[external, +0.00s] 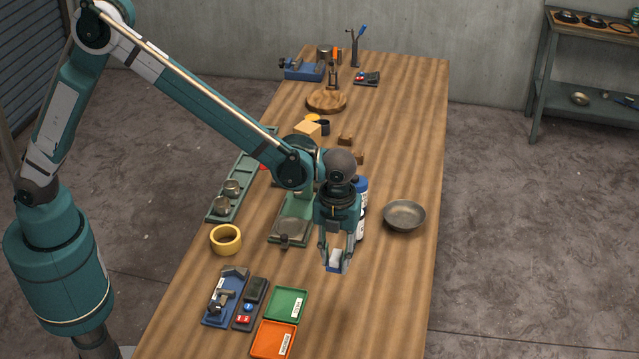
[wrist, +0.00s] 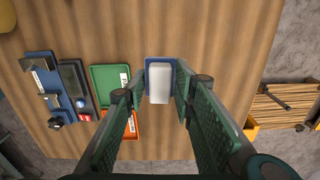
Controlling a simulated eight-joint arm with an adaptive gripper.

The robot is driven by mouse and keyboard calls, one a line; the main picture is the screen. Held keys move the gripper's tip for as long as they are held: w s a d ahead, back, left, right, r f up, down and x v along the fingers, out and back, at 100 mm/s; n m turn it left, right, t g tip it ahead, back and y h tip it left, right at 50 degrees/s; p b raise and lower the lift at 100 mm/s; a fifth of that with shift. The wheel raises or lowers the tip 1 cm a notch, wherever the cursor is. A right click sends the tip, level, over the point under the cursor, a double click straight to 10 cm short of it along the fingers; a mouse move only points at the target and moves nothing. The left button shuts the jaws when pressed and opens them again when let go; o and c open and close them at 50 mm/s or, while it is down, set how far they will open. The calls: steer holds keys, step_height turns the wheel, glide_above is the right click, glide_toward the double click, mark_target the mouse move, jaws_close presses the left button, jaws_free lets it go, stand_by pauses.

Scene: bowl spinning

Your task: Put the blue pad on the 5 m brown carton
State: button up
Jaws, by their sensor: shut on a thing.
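My gripper (external: 337,255) is shut on a small block with a white body and a blue edge, which looks like the blue pad (external: 334,264). The pad is held above the wooden table, right of the green tray. In the wrist view the pad (wrist: 159,84) sits between the two fingers, white side facing the camera and blue behind it. No carton marked 5 m can be made out. Small brown blocks (external: 345,140) and a tan block (external: 307,128) stand farther back on the table; I cannot tell whether any is the carton.
Green (external: 287,303) and orange (external: 274,340) trays lie left of my gripper, beside a blue tool tray (external: 225,298). A metal bowl (external: 404,216) and a blue-and-white bottle (external: 361,190) stand behind. The table's front right is clear.

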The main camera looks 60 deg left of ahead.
steer(key=w+a+r, duration=0.4)
steer(key=w+a, duration=0.6)
steer(key=a, duration=0.2)
step_height(320, 180, up, 13)
steer(key=p, duration=0.2)
glide_above(307, 125)
steer(key=shift+s+f+n, duration=0.1)
steer(key=shift+f+n, duration=0.05)
steer(key=shift+n, duration=0.15)
steer(key=shift+d+f, duration=0.1)
steer(key=shift+f, duration=3.05)
steer(key=shift+f, duration=1.9)
steer(key=shift+f, duration=0.1)
